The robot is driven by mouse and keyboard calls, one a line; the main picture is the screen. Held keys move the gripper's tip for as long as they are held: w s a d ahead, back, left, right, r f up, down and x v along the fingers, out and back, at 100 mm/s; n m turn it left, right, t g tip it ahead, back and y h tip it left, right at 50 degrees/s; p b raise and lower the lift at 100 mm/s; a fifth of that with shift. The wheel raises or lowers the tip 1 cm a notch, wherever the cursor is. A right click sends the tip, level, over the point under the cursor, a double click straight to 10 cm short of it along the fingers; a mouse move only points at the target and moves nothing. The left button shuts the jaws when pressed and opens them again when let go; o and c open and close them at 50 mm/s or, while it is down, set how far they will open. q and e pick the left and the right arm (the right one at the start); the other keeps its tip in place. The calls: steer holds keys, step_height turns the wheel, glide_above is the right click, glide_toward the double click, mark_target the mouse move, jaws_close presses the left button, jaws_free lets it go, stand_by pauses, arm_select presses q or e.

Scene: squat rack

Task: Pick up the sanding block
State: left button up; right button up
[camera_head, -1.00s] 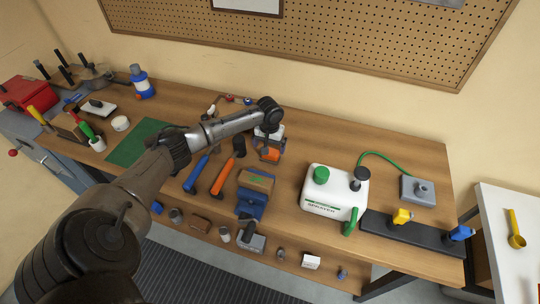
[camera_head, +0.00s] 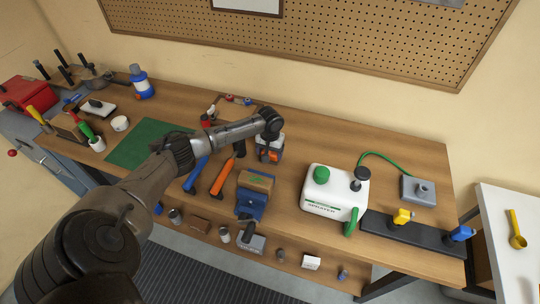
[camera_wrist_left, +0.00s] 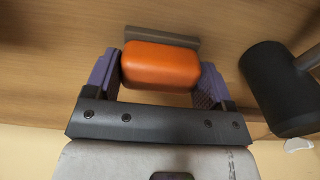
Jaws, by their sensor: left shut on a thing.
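The sanding block is an orange rounded block with a grey-brown strip along one side. In the left wrist view the sanding block (camera_wrist_left: 160,66) lies between the two purple-padded fingers of my left gripper (camera_wrist_left: 160,80), one finger against each end. In the head view the left gripper (camera_head: 270,152) points down at the bench, with little of the orange block (camera_head: 273,157) visible between its fingers. The left gripper is shut on the block. Whether the block touches the bench I cannot tell. My right gripper is not in view.
A black-headed mallet with an orange handle (camera_head: 222,176) lies close beside the gripper; its black head (camera_wrist_left: 277,90) is near the right finger in the wrist view. A blue vise (camera_head: 250,204) holding a brown block stands in front. A white sprayer (camera_head: 333,193) stands to the right.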

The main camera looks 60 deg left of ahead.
arm_select(q)
steer(key=shift+c, duration=1)
steer(key=shift+r, duration=0.1)
steer(key=shift+r, duration=0.25)
step_height(320, 180, up, 4)
steer(key=shift+f, duration=0.1)
steer(key=w+d+r, duration=0.6)
steer(key=w+d, duration=0.2)
steer(key=shift+w+r, duration=0.15)
steer(key=shift+r, duration=0.1)
steer(key=shift+d, duration=0.15)
